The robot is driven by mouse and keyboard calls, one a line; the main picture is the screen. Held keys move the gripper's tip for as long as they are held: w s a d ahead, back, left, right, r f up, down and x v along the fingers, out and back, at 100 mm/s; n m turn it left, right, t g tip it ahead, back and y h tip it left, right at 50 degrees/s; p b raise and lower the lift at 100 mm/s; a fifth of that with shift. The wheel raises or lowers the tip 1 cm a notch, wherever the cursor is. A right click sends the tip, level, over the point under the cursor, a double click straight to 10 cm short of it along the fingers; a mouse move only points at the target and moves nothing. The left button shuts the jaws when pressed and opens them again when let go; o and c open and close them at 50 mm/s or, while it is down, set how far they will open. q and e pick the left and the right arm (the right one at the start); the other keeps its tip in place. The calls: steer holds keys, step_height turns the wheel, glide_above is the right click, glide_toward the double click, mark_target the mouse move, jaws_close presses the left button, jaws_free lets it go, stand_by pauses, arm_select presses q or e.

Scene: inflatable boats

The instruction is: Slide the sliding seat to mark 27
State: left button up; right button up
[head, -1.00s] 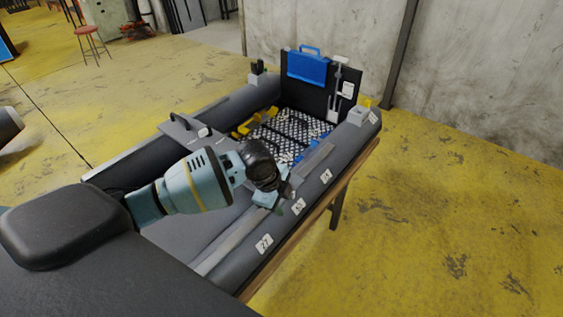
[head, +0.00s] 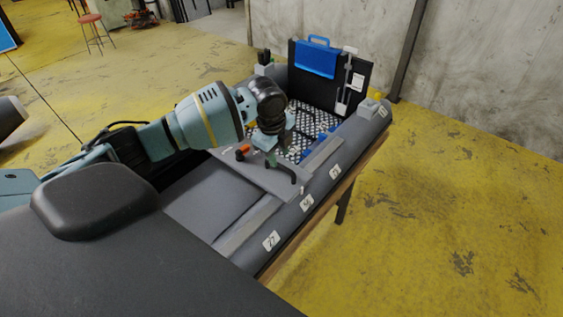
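The grey sliding seat (head: 262,178) lies across the grey inflatable boat (head: 240,273), with a black handle (head: 292,170) at its right end. That end is beside the stretch of tube between the middle and upper number labels. The label (head: 271,240) nearest me appears to be 27, though it is small. My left gripper (head: 271,157) is over the seat, just left of the black handle; a gap seems to show between them. Its fingers are small and partly hidden, so their opening is unclear. My arm hides the seat's left part. My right gripper is out of view.
Two more labels sit up the right tube, the middle one (head: 307,202) and an upper one (head: 335,171). Yellow floor is open to the right.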

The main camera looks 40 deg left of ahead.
mark_target(282, 166)
arm_select(q)
steer(key=shift+w+d+f, duration=0.1)
steer(key=shift+w+f, duration=0.15)
steer(key=shift+f, duration=0.8)
steer(key=shift+w+f, duration=0.2)
steer(key=shift+f, duration=0.85)
jaws_close()
